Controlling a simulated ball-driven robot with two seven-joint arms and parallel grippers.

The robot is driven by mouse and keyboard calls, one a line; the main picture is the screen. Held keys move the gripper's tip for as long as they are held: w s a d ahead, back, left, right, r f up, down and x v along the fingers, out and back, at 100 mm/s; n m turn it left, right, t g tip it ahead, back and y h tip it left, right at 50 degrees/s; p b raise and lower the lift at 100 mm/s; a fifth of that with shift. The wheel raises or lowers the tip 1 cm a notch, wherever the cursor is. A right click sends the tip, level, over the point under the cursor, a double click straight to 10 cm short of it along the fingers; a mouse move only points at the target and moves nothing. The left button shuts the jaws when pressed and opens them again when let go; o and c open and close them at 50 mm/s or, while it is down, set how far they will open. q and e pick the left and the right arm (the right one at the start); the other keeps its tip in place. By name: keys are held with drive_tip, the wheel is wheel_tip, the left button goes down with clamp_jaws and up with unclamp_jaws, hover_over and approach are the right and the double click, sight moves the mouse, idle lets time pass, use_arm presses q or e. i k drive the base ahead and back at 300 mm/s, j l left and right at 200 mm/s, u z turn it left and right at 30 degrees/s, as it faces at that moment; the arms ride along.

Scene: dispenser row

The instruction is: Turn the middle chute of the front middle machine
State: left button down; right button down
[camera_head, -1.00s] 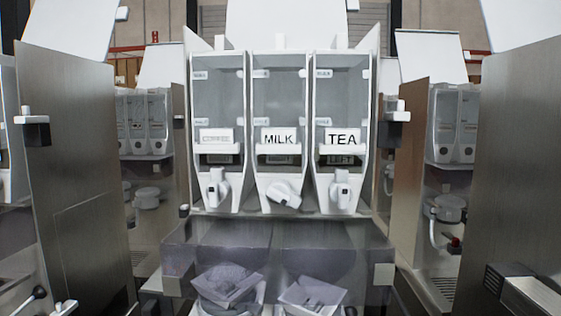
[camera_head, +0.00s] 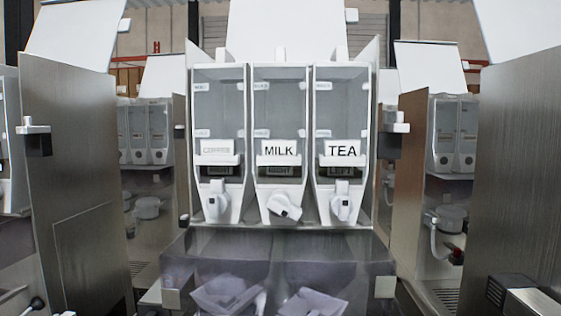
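The front middle machine (camera_head: 282,235) stands straight ahead, with three clear canisters side by side. The left chute (camera_head: 217,200) and the right chute (camera_head: 341,207) hang about straight down.
Brushed metal panels (camera_head: 75,190) and (camera_head: 520,170) of neighbouring machines flank the view on both sides. A translucent grey housing (camera_head: 215,262) sits below the chutes. More dispensers stand behind on both sides. The space before the chutes looks clear.

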sight(279, 205)
drive_tip(key=k+j+z, duration=0.1)
drive_tip(key=k+z, duration=0.7)
drive_tip(key=z, duration=0.2)
